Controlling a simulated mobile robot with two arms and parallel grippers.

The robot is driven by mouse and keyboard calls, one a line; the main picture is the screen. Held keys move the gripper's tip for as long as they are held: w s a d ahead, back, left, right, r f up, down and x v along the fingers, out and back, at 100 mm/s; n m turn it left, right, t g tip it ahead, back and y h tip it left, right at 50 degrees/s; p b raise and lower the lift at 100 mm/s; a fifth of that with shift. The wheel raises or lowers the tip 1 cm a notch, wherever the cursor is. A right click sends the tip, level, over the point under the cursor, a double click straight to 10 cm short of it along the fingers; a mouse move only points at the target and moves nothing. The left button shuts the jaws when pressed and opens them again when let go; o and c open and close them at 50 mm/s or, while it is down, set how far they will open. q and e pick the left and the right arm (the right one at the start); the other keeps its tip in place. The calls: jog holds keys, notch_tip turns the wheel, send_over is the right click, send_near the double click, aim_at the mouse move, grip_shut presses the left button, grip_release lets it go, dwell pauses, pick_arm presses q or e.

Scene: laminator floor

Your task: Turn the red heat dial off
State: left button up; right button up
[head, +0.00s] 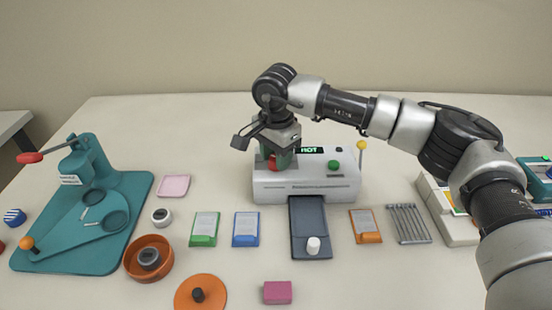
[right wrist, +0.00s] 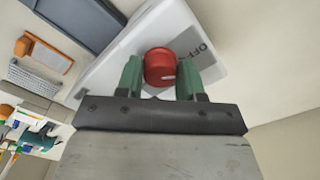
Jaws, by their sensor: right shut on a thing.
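The red heat dial (head: 275,161) is on the left part of the white laminator (head: 270,190). In the right wrist view the dial (right wrist: 160,67) sits between the two green fingers of my right gripper (right wrist: 160,78), with an "OFF" label beside it on the laminator (right wrist: 205,45). In the head view my right gripper (head: 277,154) comes down over the dial and is shut on it. A lit display (head: 312,150) on the laminator reads "HOT" in green. The dial's pointer position cannot be made out. My left gripper is not in view.
A green button (head: 334,165) and a yellow-knobbed lever (head: 361,146) are on the laminator's right. A dark tray (head: 310,215) with a white knob extends from its front. Green (head: 204,228), blue (head: 246,228) and orange (head: 365,225) card holders lie nearby. A teal press (head: 100,215) stands left.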

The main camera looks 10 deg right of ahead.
jog(key=shift+w+r, duration=0.1)
jog(key=shift+r, duration=0.05)
dwell(0.4)
jog(key=o, duration=0.9)
notch_tip(320, 180, up, 11)
jog(key=shift+f+b, duration=0.15)
jog(key=shift+b, duration=0.2)
jog(key=shift+f, duration=0.1)
